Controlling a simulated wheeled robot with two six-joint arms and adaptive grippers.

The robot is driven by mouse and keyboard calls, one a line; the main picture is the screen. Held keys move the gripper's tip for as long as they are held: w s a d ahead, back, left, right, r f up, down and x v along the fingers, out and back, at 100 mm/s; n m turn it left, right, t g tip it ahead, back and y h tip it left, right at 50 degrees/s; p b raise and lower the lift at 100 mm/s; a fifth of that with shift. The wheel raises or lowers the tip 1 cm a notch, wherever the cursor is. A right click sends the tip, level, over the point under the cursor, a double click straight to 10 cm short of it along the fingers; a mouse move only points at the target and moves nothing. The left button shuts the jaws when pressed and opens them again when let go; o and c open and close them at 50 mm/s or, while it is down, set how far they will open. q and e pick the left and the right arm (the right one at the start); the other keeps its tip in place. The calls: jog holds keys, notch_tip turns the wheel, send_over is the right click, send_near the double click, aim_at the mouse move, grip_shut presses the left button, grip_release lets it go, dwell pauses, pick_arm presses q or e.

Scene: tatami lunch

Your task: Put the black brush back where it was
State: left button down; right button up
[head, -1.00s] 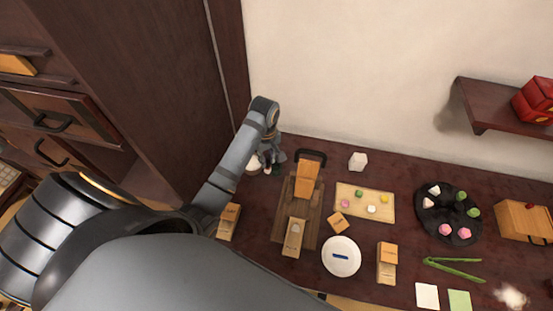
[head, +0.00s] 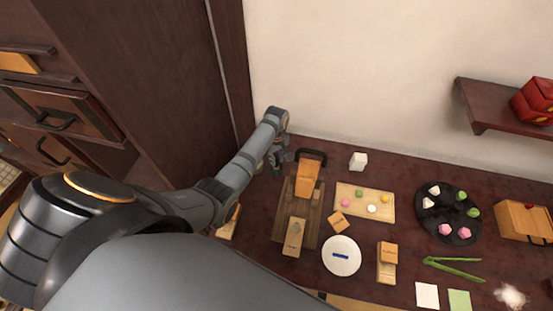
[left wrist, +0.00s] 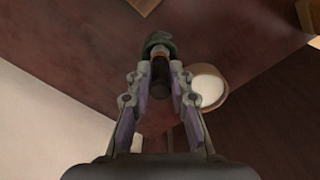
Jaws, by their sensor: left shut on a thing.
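My left gripper (head: 279,163) is at the back left of the dark table, by the wall. In the left wrist view it (left wrist: 160,62) is shut on a slim dark thing, which I take to be the black brush (left wrist: 160,42). It has a dark greenish end and an orange-brown band; the fingers hide part of it. I cannot tell whether it touches the table. A round wooden bowl (left wrist: 221,72) with white inside stands just beside the fingertips. My right gripper is not in view.
A wooden board (head: 284,215) with a black-handled wooden piece (head: 307,180) lies just right of the gripper. A tall dark cabinet (head: 150,80) stands to the left. A white block (head: 358,161) and a light board (head: 350,208) with small coloured pieces are farther right.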

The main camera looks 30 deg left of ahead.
pick_arm(q)
jog(key=shift+f, duration=0.4)
jog(key=shift+f, duration=0.15)
jog(key=c, duration=1.2)
grip_release()
notch_tip(320, 180, up, 12)
jog(key=shift+r, duration=0.2)
